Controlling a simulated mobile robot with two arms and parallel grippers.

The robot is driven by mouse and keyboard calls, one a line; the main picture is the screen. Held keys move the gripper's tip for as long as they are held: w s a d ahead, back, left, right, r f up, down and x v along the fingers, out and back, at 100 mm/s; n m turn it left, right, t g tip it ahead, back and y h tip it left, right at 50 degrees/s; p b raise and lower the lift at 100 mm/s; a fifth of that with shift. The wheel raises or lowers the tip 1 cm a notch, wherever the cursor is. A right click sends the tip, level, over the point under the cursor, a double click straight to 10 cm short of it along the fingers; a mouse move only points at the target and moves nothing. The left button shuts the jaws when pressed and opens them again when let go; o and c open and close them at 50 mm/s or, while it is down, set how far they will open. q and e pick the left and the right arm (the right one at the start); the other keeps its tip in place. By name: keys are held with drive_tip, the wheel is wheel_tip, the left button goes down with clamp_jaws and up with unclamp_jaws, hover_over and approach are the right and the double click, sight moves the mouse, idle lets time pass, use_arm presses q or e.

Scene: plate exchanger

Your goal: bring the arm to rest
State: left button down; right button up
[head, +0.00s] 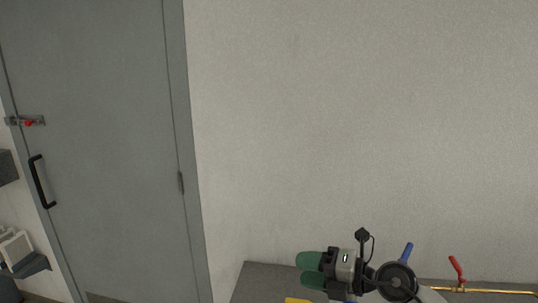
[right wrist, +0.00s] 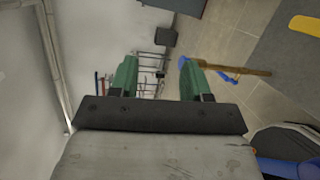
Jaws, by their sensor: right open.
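My right gripper (head: 311,270) shows at the bottom of the head view, with green fingers pointing left and a dark wrist behind them. In the right wrist view the two green fingers (right wrist: 157,78) stand apart with nothing held between them. The right arm is in front of the white wall, above the grey surface at the bottom. My left gripper does not show in either view.
A grey door (head: 95,130) with a black handle (head: 41,182) and a red-marked latch (head: 27,122) is at the left. A brass pipe (head: 490,291) with a red-handled valve (head: 456,268) and a blue handle (head: 406,254) are at lower right.

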drive_tip(key=s+d+r+m+t+h, duration=0.1)
drive_tip(key=s+d+r+m+t, duration=0.15)
drive_tip(key=m+t, duration=1)
drive_tip(key=s+d+f+m+g+h, duration=0.2)
drive_tip(key=s+d+f+m+h, duration=0.25)
drive_tip(key=f+m+h, duration=0.35)
drive_tip(key=s+d+f+m+g+h, duration=0.2)
drive_tip(key=s+d+f+m+h, duration=0.25)
drive_tip(key=d+m+h, duration=0.35)
drive_tip(key=s+a+f+m+g+y, duration=0.1)
drive_tip(key=s+f+g, duration=0.5)
drive_tip(key=s, duration=0.3)
drive_tip(key=s+a+f+m+g+y, duration=0.1)
drive_tip(key=s+f+m+g+y, duration=0.1)
drive_tip(key=s+f+g, duration=0.5)
drive_tip(key=s+f+b, duration=0.2)
drive_tip(key=f+b, duration=0.1)
drive_tip(key=f, duration=1.3)
drive_tip(key=s+f+b, duration=0.2)
drive_tip(key=f+b, duration=0.1)
drive_tip(key=f, duration=1.2)
drive_tip(key=s+d+f+b, duration=0.2)
drive_tip(key=s+f+b, duration=0.2)
drive_tip(key=s+f, duration=1.1)
wheel_tip(320, 180, down, 4)
drive_tip(key=shift+s+d+f+n+g+h, duration=0.15)
drive_tip(key=shift+s+d+n+g+h, duration=0.1)
drive_tip(key=shift+n+g+h, duration=0.1)
